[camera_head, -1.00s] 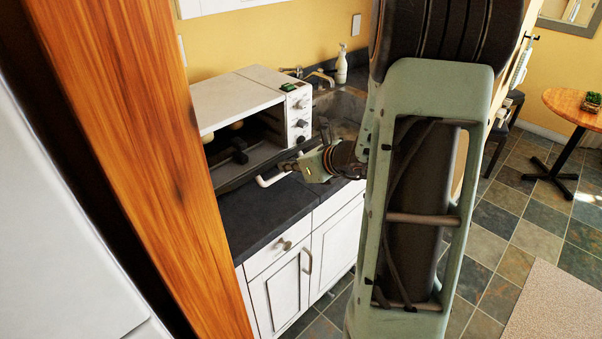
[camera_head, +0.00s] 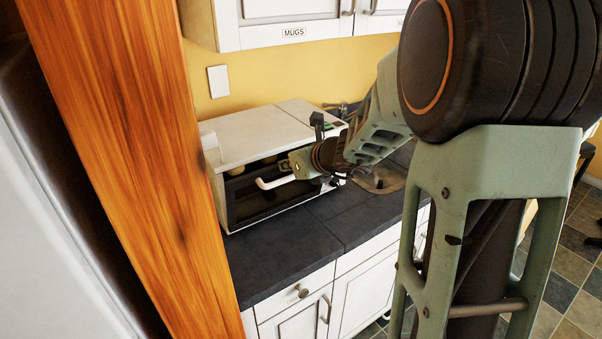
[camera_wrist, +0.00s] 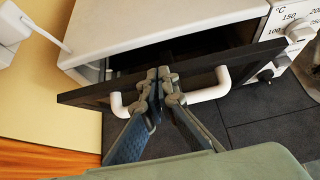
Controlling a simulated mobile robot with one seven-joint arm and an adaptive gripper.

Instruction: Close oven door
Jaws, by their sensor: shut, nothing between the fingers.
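The oven is a white countertop box (camera_head: 262,132) on the dark counter, and its top and knob side show in the wrist view (camera_wrist: 160,25). Its dark door (camera_head: 255,205) is partly open, tilted up, with a gap below the oven's top edge. The door's white handle (camera_head: 272,182) faces outward; it shows on both sides of the fingers in the wrist view (camera_wrist: 208,92). My gripper (camera_wrist: 163,76) is shut and empty, its fingertips over the middle of the handle side, at the door's upper edge. I cannot tell whether they touch the door.
The dark counter (camera_head: 285,240) is clear in front of the oven. White cabinets (camera_head: 300,295) stand below it and a mugs cupboard (camera_head: 290,33) hangs above. A wooden post (camera_head: 110,150) stands close on the left. A sink (camera_head: 380,180) lies to the oven's right.

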